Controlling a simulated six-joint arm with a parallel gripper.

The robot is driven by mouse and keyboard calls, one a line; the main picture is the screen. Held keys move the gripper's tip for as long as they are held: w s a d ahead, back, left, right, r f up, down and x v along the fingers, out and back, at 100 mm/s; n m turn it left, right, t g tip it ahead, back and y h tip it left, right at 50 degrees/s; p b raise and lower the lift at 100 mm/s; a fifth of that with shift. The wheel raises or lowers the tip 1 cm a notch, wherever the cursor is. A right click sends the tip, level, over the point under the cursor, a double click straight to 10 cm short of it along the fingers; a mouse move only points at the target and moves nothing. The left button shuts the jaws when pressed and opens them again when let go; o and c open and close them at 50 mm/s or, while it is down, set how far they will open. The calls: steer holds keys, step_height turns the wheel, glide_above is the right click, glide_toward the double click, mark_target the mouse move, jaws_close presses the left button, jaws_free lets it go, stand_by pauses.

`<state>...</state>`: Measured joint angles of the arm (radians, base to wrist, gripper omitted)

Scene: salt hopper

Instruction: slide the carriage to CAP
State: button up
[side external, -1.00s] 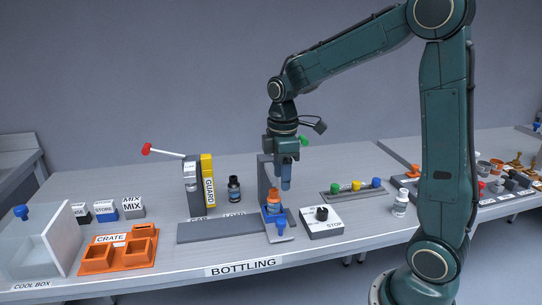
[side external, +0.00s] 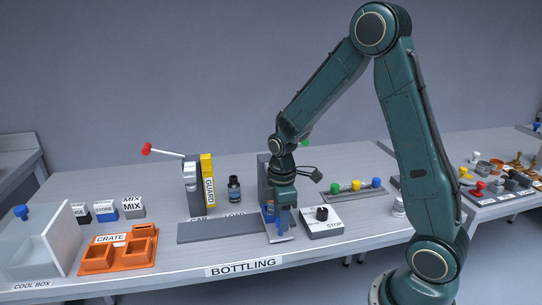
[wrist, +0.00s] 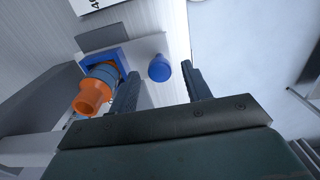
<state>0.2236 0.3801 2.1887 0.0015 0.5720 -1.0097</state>
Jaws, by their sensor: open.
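The carriage (wrist: 121,54) is a blue square holder on a pale plate, at the right end of the grey track (side external: 215,233). It holds a bottle with an orange top (wrist: 90,96). A blue knob (wrist: 159,69) stands on the carriage plate. My gripper (side external: 283,228) is low over the carriage's front and hides much of it in the side view. In the wrist view its open fingers lie either side of the knob, with gaps; I cannot tell whether they reach down around it. The CAP label (side external: 198,219) is partly hidden at the track's left part, left of LOAD.
A grey post with a red-knobbed lever (side external: 147,149) and a yellow GUARD panel (side external: 208,180) stand behind the track. A dark bottle (side external: 234,190) is beside them. The STOP box (side external: 322,222) is close right of the carriage. An orange crate (side external: 97,258) is farther left.

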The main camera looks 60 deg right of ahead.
steer(key=shift+f, duration=0.3)
jaws_close()
steer(key=shift+w+a, duration=0.1)
steer(key=w+a, duration=1.5)
steer(key=shift+w+a, duration=0.35)
steer(key=shift+a, duration=0.1)
steer(key=shift+c, duration=1.3)
jaws_free()
steer(key=shift+w, duration=0.1)
steer(key=shift+o, duration=1.3)
